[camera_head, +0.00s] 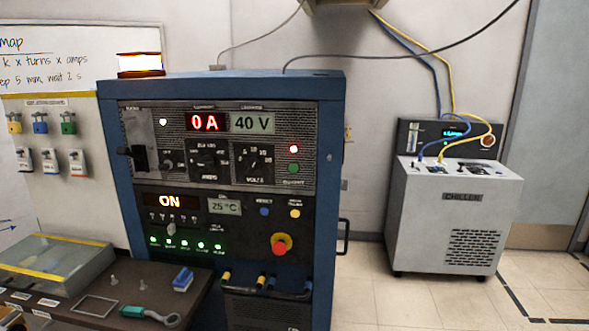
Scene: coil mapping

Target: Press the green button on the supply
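The supply (327,150) is a blue cabinet in the middle of the head view. Its upper panel shows a red "0 A" display (207,122) and a "40 V" display (252,122). The green button (294,168) is a small round dark-green spot at the right of the upper panel, just under a lit red lamp (294,149). The lower panel has a lit "ON" display (169,201) and a row of small lit green lamps (186,243). My gripper is not in view, and nothing covers the green button.
A red emergency knob (281,244) and blue (264,211) and yellow (295,213) buttons sit on the lower panel. A dark bench (70,312) with tools stands front left. A grey chiller (455,215) stands at right; floor (361,290) between it and the supply is clear.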

